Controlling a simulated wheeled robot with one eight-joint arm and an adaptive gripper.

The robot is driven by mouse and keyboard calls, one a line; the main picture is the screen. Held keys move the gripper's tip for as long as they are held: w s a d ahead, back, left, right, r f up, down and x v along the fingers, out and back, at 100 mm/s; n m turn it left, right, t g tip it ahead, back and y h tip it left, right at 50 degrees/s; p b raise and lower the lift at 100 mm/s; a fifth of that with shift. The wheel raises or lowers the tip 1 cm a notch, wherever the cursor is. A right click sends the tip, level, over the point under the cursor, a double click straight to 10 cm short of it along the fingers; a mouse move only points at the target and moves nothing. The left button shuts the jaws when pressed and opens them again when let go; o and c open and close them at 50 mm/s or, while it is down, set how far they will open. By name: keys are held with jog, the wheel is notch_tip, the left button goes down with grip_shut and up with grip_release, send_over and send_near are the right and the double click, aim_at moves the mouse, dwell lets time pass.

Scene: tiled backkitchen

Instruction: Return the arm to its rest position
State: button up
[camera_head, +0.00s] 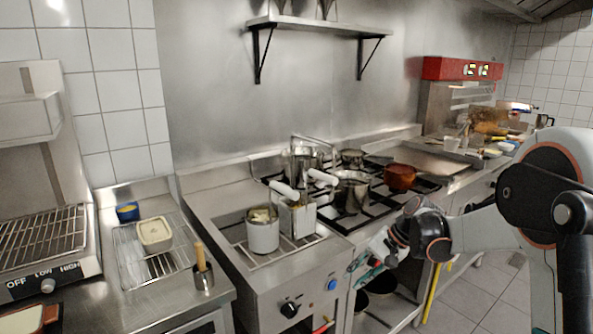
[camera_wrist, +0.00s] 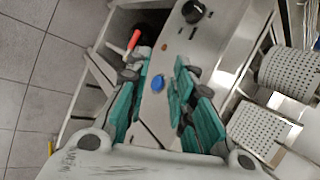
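My gripper (camera_head: 363,268) hangs in front of the fryer's steel front panel in the head view, with my white and black arm reaching in from the right. In the wrist view my gripper (camera_wrist: 155,100) has its teal-padded fingers spread apart, with nothing between them. The panel and its blue button (camera_wrist: 157,83) show beyond the fingers. Whether the fingers touch the panel cannot be told.
The fryer (camera_head: 210,215) holds two baskets, one a round white basket (camera_head: 262,236) with food. A red-handled object (camera_wrist: 133,40) is near the lower shelf. Tiled floor (camera_head: 478,298) is clear.

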jog(key=s+r+n+t+h, duration=0.1)
jog(key=s+r+h, duration=0.1)
jog(key=s+r, duration=0.45)
jog(key=s+r+n+t+h, duration=0.15)
jog(key=s+r, duration=0.25)
jog(key=s, duration=0.5)
jog(key=s+d+n+t+h, duration=0.1)
jog(key=s+n, duration=0.1)
jog(key=s, duration=0.5)
jog(key=s+d+f+n+t+h, duration=0.1)
jog(key=s+d+n+t+h, duration=0.1)
jog(key=s, duration=0.6)
jog(key=shift+s+d, duration=0.15)
jog(key=shift+s, duration=0.1)
